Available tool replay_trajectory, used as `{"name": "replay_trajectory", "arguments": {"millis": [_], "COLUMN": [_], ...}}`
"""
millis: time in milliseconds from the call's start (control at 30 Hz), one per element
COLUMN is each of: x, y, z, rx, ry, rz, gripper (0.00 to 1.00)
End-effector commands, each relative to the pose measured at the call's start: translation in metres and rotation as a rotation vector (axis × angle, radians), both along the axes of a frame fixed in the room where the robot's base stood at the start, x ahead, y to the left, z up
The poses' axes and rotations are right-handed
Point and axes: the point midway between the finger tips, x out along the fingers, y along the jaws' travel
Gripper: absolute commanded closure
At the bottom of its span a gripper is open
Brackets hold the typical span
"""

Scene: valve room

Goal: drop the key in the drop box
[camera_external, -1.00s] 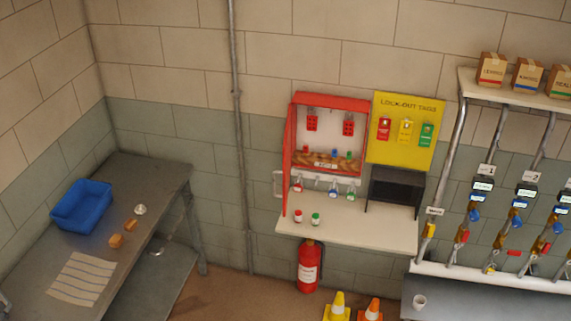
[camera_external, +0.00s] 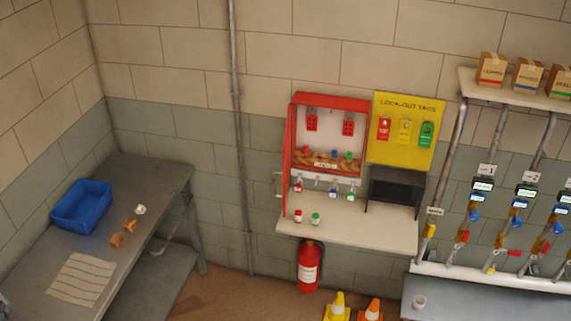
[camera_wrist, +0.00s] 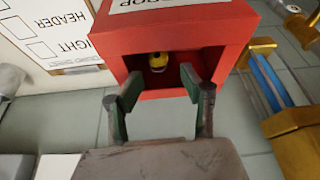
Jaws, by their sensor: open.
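The red drop box (camera_wrist: 185,30) fills the upper middle of the wrist view. Its white label is partly cut off and ends in "ROP". Its dark front opening faces my gripper. A small yellow object with a dark band and a pale lower part (camera_wrist: 157,62) is inside the opening. It may be the key or its tag, but I cannot tell. My gripper (camera_wrist: 161,78) is open, its two fingers apart at the mouth of the box, with nothing seen between them. The external view shows neither my gripper nor this box clearly.
In the wrist view, a checklist sheet (camera_wrist: 55,35) is left of the box, and brass fittings with a blue pipe (camera_wrist: 270,80) are at right. The external view shows a workbench with a blue bin (camera_external: 82,206), a red lockout cabinet (camera_external: 330,100) and a yellow tag board (camera_external: 405,150).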

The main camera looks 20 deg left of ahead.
Motion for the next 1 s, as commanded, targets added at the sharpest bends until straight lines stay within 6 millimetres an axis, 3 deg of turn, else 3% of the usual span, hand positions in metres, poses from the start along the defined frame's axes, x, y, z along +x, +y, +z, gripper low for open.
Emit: {"name": "replay_trajectory", "arguments": {"millis": [600,800,1000], "x": [-0.037,-0.043,-0.044], "y": [-0.005,-0.005,-0.005], "z": [0.09,0.105,0.108], "rx": [0.001,0.001,0.001], "ry": [0.0,0.0,0.0], "rz": [0.0,0.001,0.001], "gripper": [0.56,0.56,0.56]}}
